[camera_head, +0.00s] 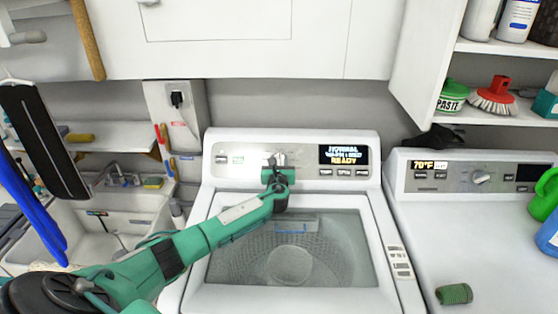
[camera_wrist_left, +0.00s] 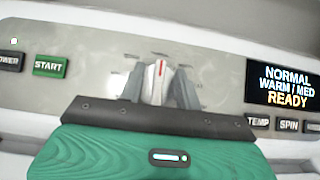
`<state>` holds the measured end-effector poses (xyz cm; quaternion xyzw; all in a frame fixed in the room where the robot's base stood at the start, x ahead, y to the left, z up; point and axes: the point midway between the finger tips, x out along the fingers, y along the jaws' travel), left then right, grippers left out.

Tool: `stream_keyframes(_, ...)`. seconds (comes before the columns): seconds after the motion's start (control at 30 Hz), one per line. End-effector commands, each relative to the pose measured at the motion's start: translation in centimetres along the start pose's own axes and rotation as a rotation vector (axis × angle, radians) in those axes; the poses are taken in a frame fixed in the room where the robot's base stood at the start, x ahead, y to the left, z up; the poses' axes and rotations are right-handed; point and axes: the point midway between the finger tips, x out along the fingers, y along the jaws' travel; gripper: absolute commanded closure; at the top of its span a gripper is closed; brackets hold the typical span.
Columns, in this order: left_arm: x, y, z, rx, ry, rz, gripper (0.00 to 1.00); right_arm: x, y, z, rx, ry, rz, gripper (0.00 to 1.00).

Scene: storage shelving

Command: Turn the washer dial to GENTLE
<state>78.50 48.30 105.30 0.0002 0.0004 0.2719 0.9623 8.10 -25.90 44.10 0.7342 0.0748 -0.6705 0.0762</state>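The washer dial (camera_wrist_left: 160,80) is a pale knob with a raised grip and a red pointer line that points nearly straight up. It sits in the middle of the washer's grey control panel, and faint labels around it are too blurred to read. The washer display (camera_head: 344,155) is lit and reads NORMAL, WARM / MED, READY in the left wrist view (camera_wrist_left: 286,85). My left gripper (camera_head: 276,162) is at the dial, its two grey fingers (camera_wrist_left: 158,86) close on both sides of the raised grip. In the head view the gripper partly hides the dial. My right gripper is not in view.
The washer's glass lid (camera_head: 290,255) lies below my left arm. A sink (camera_head: 115,215) is at left. White cabinets (camera_head: 230,40) hang above; a shelf with bottles is at upper right.

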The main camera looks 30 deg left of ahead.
Motion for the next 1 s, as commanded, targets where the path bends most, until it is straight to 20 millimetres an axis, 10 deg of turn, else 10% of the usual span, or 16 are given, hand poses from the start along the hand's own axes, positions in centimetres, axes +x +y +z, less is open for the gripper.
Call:
stream_keyframes(0.37,0.49,-0.04,0.00,0.000,0.000,-0.001,0.66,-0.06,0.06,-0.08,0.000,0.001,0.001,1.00)
stream_keyframes(0.57,0.48,-0.03,0.01,0.000,0.000,-0.001,1.00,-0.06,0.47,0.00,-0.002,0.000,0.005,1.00)
stream_keyframes(1.0,0.49,0.08,0.16,0.048,0.000,-0.043,1.00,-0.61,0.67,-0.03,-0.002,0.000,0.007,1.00)
